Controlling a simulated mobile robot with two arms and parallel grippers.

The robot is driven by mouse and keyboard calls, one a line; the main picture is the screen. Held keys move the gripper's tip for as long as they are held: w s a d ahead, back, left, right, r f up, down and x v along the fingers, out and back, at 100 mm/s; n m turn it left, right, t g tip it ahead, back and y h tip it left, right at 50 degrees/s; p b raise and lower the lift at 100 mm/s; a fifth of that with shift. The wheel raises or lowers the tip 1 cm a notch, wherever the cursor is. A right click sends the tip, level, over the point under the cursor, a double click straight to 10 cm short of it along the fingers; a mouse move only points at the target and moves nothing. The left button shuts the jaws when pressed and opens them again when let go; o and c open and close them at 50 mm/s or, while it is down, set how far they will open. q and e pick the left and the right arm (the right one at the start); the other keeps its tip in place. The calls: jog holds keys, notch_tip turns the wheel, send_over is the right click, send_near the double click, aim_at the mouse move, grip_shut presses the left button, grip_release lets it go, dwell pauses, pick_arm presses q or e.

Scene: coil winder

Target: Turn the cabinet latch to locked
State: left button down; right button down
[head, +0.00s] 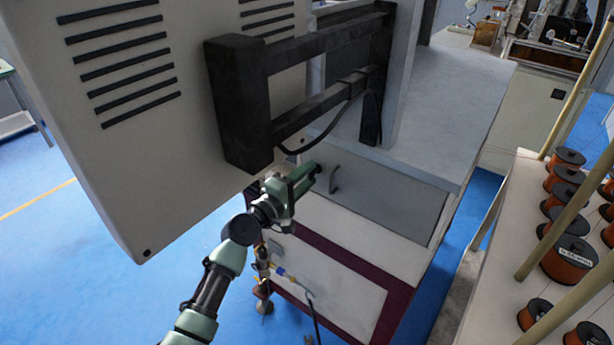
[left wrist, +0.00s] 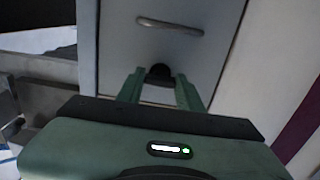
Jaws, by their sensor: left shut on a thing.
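The grey cabinet door (head: 395,200) is on the front of the machine in the head view, with a bar handle (head: 334,179) near its left edge. In the left wrist view the same door (left wrist: 205,58) shows its handle (left wrist: 170,26) above a small black latch (left wrist: 160,71). My left gripper (head: 312,172) is at the left end of the door, beside the handle. In the left wrist view its two green fingers (left wrist: 161,92) stand either side of the latch, shut on it. The fingers hide part of the latch, so its turned position cannot be told. The head view hides the latch behind the gripper.
A large vented grey box (head: 180,120) and a black frame (head: 240,110) hang close above my left arm. Brass fittings and a hose (head: 290,275) sit below the gripper. Wire spools (head: 568,258) stand on a rack at right. Blue floor is open at left.

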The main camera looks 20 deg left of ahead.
pick_arm(q)
jog(key=c, duration=0.9)
grip_release()
jog(key=b+v, duration=0.1)
jog(key=v, duration=0.6)
jog(key=shift+s+a, duration=0.2)
jog(key=shift+s, duration=0.15)
